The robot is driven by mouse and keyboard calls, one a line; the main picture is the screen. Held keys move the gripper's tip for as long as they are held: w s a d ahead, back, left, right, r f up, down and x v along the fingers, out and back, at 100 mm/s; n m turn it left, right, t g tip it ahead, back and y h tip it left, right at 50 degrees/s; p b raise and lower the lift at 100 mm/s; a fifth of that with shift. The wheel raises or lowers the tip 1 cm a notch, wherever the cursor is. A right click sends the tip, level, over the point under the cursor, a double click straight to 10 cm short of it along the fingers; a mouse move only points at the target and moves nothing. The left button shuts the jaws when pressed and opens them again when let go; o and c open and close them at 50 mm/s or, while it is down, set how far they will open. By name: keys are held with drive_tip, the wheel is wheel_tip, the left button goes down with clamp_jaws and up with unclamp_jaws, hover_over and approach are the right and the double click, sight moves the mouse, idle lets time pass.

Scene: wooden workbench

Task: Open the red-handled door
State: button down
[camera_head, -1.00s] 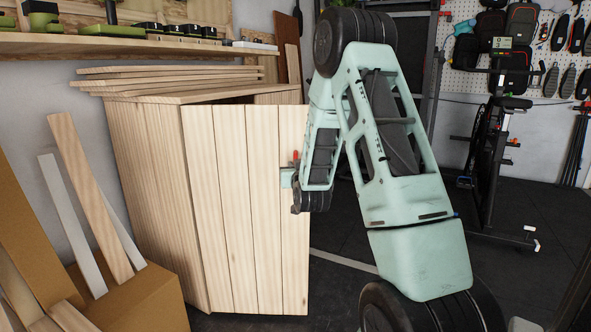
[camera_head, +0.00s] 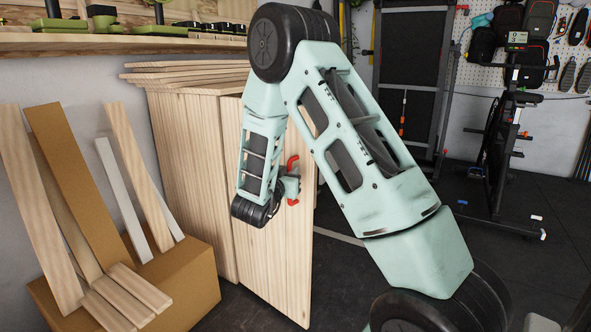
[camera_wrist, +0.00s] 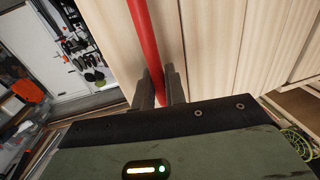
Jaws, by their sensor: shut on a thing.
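The light wooden cabinet (camera_head: 190,190) stands left of centre in the head view. Its plank door (camera_head: 262,275) is ajar, its free right edge swung out toward me. The red handle (camera_head: 293,201) sits near that edge, partly hidden by my gripper (camera_head: 288,186). In the wrist view, the red handle (camera_wrist: 144,32) runs as a bar down between the two fingers of my gripper (camera_wrist: 160,90), which are shut on it. The inside of the cabinet is hidden from the head view.
Planks lean on a cardboard box (camera_head: 190,285) at the left, near the cabinet. Loose boards (camera_head: 190,72) lie on the cabinet's top. An exercise bike (camera_head: 500,170) stands at the right. Dark floor (camera_head: 350,285) is open in front of the door's free edge.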

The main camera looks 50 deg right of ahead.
drive_tip(key=shift+w+a, duration=0.1)
drive_tip(key=shift+a, duration=0.15)
drive_tip(key=c, duration=1.8)
unclamp_jaws()
drive_tip(key=p+v, duration=0.3)
drive_tip(key=v, duration=1.4)
drive_tip(key=shift+s+a+p, duration=0.15)
drive_tip(key=shift+s+p, duration=0.05)
drive_tip(key=shift+p, duration=0.15)
